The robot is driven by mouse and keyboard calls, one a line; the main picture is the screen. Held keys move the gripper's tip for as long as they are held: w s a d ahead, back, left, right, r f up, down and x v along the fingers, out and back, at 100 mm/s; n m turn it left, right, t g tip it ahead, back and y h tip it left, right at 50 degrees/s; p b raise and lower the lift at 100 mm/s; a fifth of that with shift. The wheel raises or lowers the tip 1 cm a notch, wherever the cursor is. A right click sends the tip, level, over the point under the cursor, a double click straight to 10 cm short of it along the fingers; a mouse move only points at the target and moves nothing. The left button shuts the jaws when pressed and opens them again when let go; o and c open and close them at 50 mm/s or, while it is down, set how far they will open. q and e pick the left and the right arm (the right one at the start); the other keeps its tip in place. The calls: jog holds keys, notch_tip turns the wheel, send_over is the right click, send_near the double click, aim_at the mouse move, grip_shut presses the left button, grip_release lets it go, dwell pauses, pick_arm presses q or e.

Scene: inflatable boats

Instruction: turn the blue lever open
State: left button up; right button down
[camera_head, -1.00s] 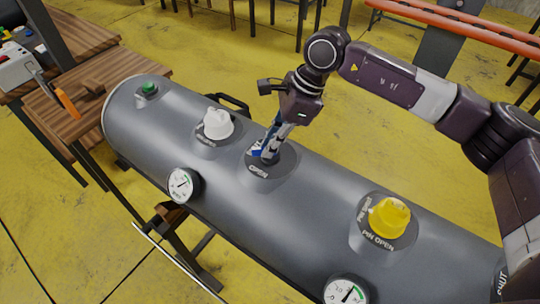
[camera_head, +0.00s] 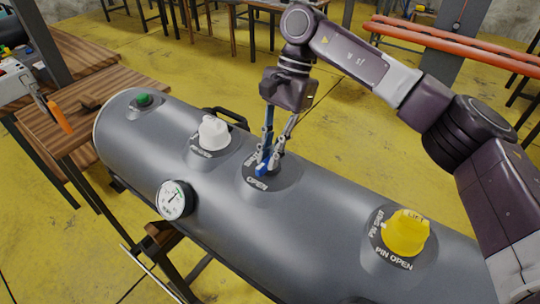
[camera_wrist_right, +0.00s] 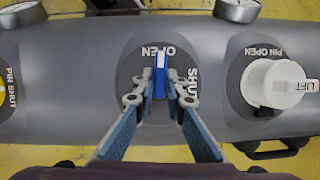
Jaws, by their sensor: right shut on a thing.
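The blue lever (camera_head: 262,164) sits on a dark round plate (camera_head: 286,176) on top of the grey tank (camera_head: 325,210). In the right wrist view the lever (camera_wrist_right: 160,76) points up toward the word OPEN; the word SHUT is to its right. My right gripper (camera_head: 270,157) comes down from above and is shut on the lever. In the wrist view its two fingertips (camera_wrist_right: 161,86) stand on either side of the lever. The fingers partly hide the lever in the head view. My left gripper is not in view.
A white knob (camera_head: 214,133) is left of the lever and a yellow knob (camera_head: 405,232) is right of it. A gauge (camera_head: 174,199) is on the tank's near side. A black handle (camera_head: 230,116) is behind. A wooden table (camera_head: 110,85) stands at the left.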

jog(key=shift+n, duration=0.5)
jog(key=c, duration=2)
grip_release()
jog(key=shift+o, duration=0.2)
jog(key=v, duration=1.2)
jog(key=shift+a, duration=0.25)
